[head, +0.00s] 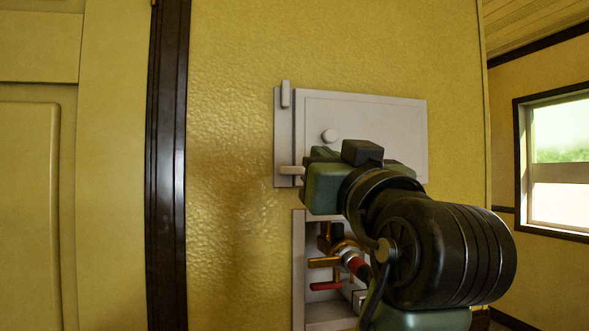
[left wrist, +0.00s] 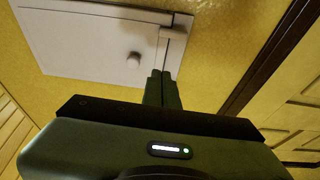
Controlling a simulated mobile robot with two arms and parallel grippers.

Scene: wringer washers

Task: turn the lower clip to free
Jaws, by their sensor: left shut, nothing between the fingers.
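A pale grey panel (head: 380,130) with a round knob (head: 329,136) is on the yellow wall. At its left edge the upper clip (head: 286,93) stands upright along the edge strip. The lower clip (head: 291,170) lies level, reaching across toward the panel; its right end is close to my gripper. My left gripper (head: 308,178) is in front of the panel's lower left part, its fingertips hidden by its own body. In the left wrist view its fingers (left wrist: 162,88) are shut and empty, with the lower clip (left wrist: 173,33) beyond them. I cannot tell whether they touch anything. My right gripper is out of view.
Below the panel is an open recess (head: 298,270) with brass pipework, a red lever (head: 326,286) and a yellow lever (head: 323,262). My left arm covers its right side. A dark door frame (head: 167,150) stands at left, a window (head: 560,160) at right. The wall between frame and panel is clear.

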